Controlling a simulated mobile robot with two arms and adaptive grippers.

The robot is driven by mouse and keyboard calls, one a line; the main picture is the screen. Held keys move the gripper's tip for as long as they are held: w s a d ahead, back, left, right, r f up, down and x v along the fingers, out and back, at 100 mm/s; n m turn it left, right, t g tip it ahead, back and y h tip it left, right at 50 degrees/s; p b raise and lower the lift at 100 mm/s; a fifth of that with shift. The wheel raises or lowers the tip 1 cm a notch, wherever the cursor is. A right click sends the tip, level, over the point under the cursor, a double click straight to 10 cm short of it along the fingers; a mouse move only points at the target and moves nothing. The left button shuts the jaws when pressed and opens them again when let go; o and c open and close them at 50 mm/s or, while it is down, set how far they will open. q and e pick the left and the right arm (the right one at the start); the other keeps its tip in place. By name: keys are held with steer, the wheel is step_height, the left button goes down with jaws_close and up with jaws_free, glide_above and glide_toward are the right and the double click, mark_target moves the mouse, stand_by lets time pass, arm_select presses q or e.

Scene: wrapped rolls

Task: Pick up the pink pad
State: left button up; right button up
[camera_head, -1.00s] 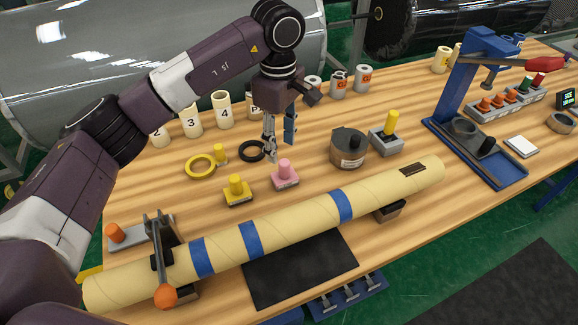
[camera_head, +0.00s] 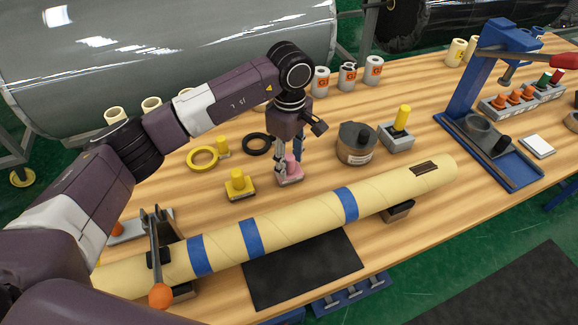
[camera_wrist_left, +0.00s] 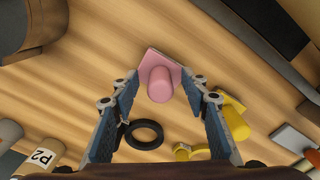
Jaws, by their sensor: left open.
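The pink pad (camera_head: 289,177) stands upright on the wooden table, a flat square base with a round knob on top. In the left wrist view the pink pad (camera_wrist_left: 160,80) shows beyond the fingertips, its knob in line with the gap between them. My left gripper (camera_head: 290,166) is open, pointing down, with its fingers on either side of the knob in the head view. In the left wrist view the open fingers (camera_wrist_left: 161,90) are apart and hold nothing. I cannot tell whether a finger touches the pad. My right gripper is not in view.
A yellow pad (camera_head: 238,187) stands close to the left of the pink one. A black ring (camera_head: 257,144) and a yellow ring (camera_head: 203,158) lie behind. A long wrapped roll (camera_head: 300,220) crosses the table in front. A round dark pot (camera_head: 355,145) stands to the right.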

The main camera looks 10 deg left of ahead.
arm_select(q)
steer(key=shift+f, duration=0.35)
steer(key=shift+c, duration=0.6)
jaws_close()
steer(key=shift+r, duration=0.1)
step_height(320, 180, up, 20)
steer(key=b, duration=0.3)
